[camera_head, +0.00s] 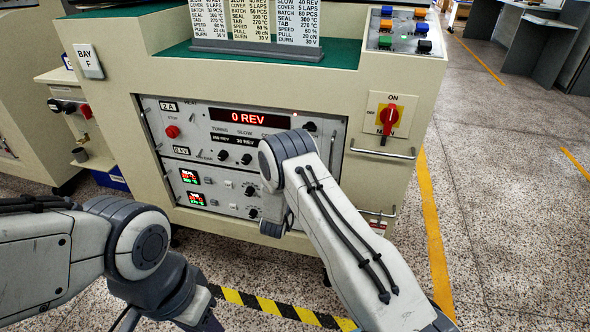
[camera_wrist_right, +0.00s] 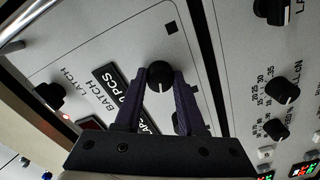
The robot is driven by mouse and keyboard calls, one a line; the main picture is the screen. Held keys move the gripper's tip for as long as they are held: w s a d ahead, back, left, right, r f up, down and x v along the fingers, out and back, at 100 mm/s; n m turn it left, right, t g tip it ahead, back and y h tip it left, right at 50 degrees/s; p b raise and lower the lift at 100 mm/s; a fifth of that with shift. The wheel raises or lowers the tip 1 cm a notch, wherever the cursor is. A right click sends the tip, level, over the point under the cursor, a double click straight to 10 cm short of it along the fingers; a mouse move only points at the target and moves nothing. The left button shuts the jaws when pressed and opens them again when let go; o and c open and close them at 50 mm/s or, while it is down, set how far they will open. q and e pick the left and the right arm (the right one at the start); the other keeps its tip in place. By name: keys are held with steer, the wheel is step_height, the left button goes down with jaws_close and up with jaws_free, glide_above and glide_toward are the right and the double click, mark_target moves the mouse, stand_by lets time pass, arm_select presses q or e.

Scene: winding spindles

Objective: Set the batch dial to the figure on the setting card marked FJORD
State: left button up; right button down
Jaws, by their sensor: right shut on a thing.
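In the right wrist view my right gripper (camera_wrist_right: 160,82) is shut on a round black knob (camera_wrist_right: 159,70). Beside the knob is a small dark readout (camera_wrist_right: 122,88) that seems to end in "1 PCS", partly covered by a finger, with the label BATCH next to it. In the head view my right arm hides this dial and the gripper. Setting cards stand in a rack on the machine top: a left card (camera_head: 208,22), a middle card (camera_head: 250,22) and a right card (camera_head: 299,24). Their headings are cut off, so FJORD does not show.
The panel has a red display (camera_head: 248,117) reading 0 REV and a red stop button (camera_head: 172,132). A black LATCH knob (camera_wrist_right: 50,95) lies near the gripper. A red rotary switch (camera_head: 389,118) sits at the right, above a handle (camera_head: 382,153). A sign (camera_head: 88,61) reads BAY F.

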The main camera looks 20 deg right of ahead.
steer(key=shift+w+a+n, duration=0.1)
steer(key=shift+a+n, duration=0.1)
steer(key=shift+n, duration=0.2)
steer(key=c, duration=0.5)
jaws_free()
steer(key=shift+c, duration=0.2)
steer(key=shift+o, duration=0.2)
steer(key=shift+d, duration=0.1)
steer(key=p+v, duration=0.2)
steer(key=v, duration=0.8)
steer(key=shift+s, duration=0.3)
steer(key=shift+w+a, duration=0.1)
steer(key=shift+a, duration=0.15)
